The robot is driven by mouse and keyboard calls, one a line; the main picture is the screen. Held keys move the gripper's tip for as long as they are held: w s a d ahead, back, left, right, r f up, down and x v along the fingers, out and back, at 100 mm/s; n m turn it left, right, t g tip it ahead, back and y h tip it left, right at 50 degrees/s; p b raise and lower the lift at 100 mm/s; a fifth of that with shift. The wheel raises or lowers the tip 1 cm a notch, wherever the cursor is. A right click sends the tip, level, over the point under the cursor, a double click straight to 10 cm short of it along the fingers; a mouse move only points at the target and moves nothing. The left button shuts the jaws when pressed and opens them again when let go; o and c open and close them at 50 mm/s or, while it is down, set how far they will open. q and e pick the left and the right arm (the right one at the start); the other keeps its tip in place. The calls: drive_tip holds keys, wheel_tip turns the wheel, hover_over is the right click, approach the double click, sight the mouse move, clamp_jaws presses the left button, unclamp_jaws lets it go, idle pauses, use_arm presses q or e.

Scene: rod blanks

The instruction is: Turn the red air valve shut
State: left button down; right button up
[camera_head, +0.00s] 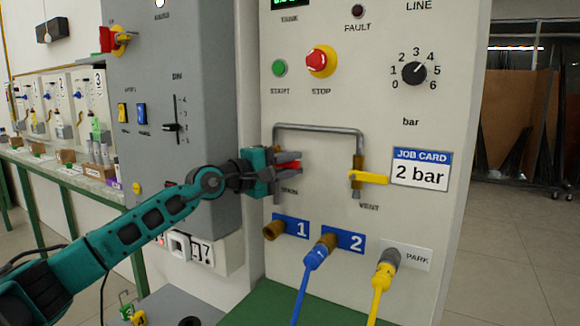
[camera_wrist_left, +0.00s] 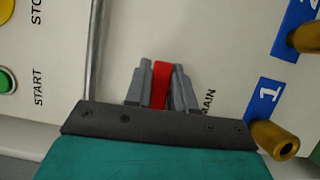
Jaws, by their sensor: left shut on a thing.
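The red valve handle (camera_head: 288,166) sits on the left leg of the grey pipe, above the MAIN label. In the head view its bar lies about level, pointing right. My left gripper (camera_head: 285,162) is shut on it and hides the valve body behind. In the left wrist view the red handle (camera_wrist_left: 161,84) shows between the two grey fingers of the left gripper (camera_wrist_left: 160,88), with a finger on each side. My right gripper is not in view.
The yellow VENT valve handle (camera_head: 369,178) is level on the pipe's right leg. Below are brass port 1 (camera_head: 273,230), a blue hose (camera_head: 315,257) at port 2 and a yellow hose (camera_head: 383,276) at PARK. Above are the START button (camera_head: 279,68) and red STOP button (camera_head: 319,60).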

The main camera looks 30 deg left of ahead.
use_arm(q)
drive_tip(key=shift+f+m, duration=0.25)
drive_tip(key=shift+m, duration=0.25)
drive_tip(key=c, duration=1)
unclamp_jaws()
drive_tip(key=shift+c, duration=0.2)
drive_tip(key=b+v, duration=0.6)
drive_tip(key=v, duration=0.6)
drive_tip(key=shift+s+a+r, duration=0.15)
drive_tip(key=shift+s+r, duration=0.05)
drive_tip(key=shift+s, duration=0.15)
